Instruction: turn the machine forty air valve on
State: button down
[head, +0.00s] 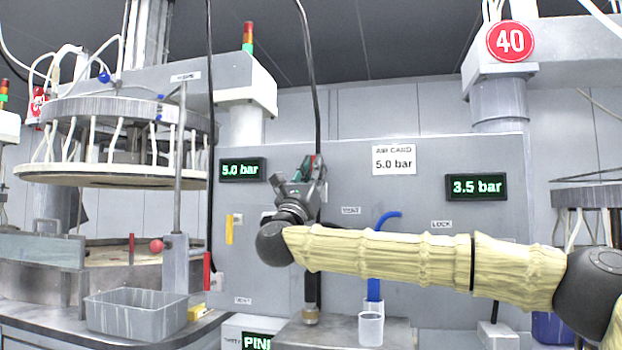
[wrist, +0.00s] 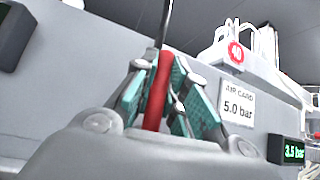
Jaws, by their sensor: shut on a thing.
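My gripper (head: 308,172) is in front of the grey panel (head: 330,250) in the head view, between the two pressure displays. In the wrist view its teal-padded fingers (wrist: 158,82) are shut on a red lever handle (wrist: 157,95), one finger on each side. In the head view my gripper mostly hides this handle. The machine forty sign (head: 510,41) is red and round, at the upper right. The right display (head: 476,187) reads 3.5 bar and the left display (head: 241,169) reads 5.0 bar. The air card (head: 394,160) reads 5.0 bar.
A yellow handle (head: 229,229) and another red handle (head: 207,271) are at the panel's left. A grey tub (head: 137,314) stands at the lower left. A dark hose (head: 309,70) hangs above my gripper.

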jog(key=shift+d+r+m+h, duration=0.1)
jog(key=shift+d+m+h, duration=0.05)
jog(key=shift+m+h, duration=0.2)
jog(key=c, duration=1.4)
grip_release()
jog(key=shift+w, duration=0.1)
jog(key=shift+c, duration=0.2)
jog(key=v, duration=1.2)
